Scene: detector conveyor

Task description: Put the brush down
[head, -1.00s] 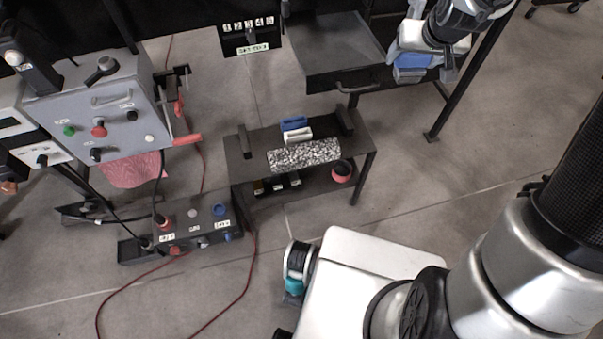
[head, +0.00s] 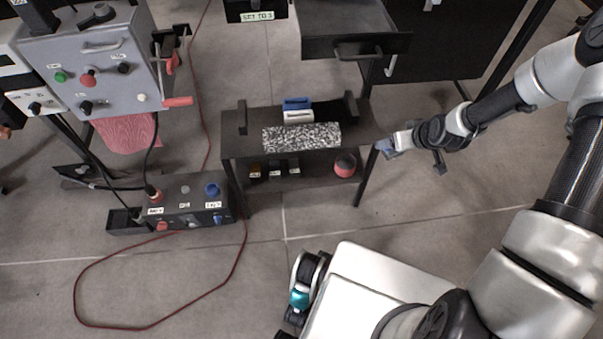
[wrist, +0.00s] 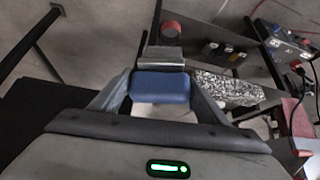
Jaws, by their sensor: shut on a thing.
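The brush (wrist: 160,86) shows in the wrist view as a blue block with a grey end beyond it, held between the two fingers. My gripper (wrist: 158,96) is shut on it. In the head view, my gripper (head: 397,142) is at the right end of the small dark table (head: 228,134), with a bit of the blue brush (head: 386,148) showing at its tip. I cannot tell whether the brush touches the table edge.
A blue block (head: 297,103) and a white block (head: 298,116) stand on the table behind a black-and-white speckled slab (head: 301,138). A red-rimmed cup (head: 345,164) is on the lower shelf. An open drawer (head: 350,45) juts out behind.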

